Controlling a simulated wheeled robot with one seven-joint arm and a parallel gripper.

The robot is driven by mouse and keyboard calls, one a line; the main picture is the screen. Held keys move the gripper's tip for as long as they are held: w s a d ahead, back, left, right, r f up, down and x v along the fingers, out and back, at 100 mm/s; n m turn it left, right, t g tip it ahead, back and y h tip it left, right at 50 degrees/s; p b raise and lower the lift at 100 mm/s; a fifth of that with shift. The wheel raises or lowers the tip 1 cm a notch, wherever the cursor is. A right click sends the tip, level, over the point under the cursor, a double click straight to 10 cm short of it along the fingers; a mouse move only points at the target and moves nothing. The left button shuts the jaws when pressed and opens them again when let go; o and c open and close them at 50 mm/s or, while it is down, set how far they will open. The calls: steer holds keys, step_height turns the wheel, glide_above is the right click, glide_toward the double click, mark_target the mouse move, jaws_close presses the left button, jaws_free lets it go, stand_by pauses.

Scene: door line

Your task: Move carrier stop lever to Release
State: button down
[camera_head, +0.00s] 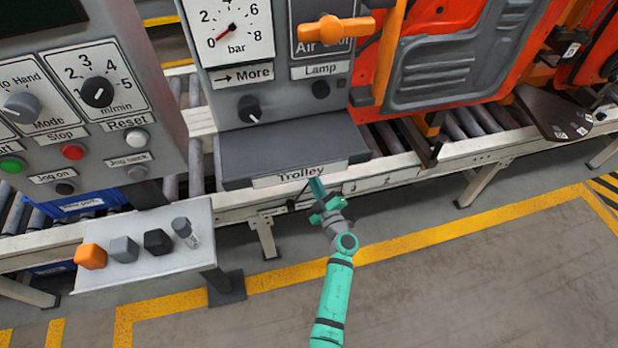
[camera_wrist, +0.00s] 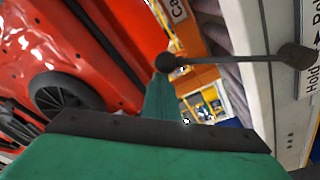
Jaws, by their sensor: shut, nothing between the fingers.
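The carrier stop lever (camera_wrist: 230,60) shows in the wrist view as a dark rod with a round knob at its left end and a thicker hub at its right end, by the white rail. A label plate (camera_wrist: 307,75) beside the hub reads "Hold" and part of another word, with an arrow. My gripper (camera_wrist: 160,82) is shut and empty, its teal tip close below the knob; I cannot tell if they touch. In the head view my gripper (camera_head: 317,186) is in front of the rail, below the Trolley label; the lever cannot be made out clearly there.
A grey Trolley shelf (camera_head: 290,150) overhangs just behind my gripper. A red door (camera_head: 455,50) hangs over the roller conveyor (camera_head: 480,122). A small side table (camera_head: 150,262) with several knobs stands at left. The floor (camera_head: 480,275) at right is clear.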

steer(key=shift+w+d+f+m, duration=0.1)
steer(key=shift+d+f+m, duration=0.2)
steer(key=shift+d, duration=0.35)
steer(key=a+r, duration=0.3)
steer(key=a, duration=0.1)
steer(key=r+v, duration=0.1)
steer(key=v, duration=0.9)
steer(key=shift+s+a+f, duration=0.15)
steer(key=shift+s+f, duration=0.1)
steer(key=shift+f, duration=0.3)
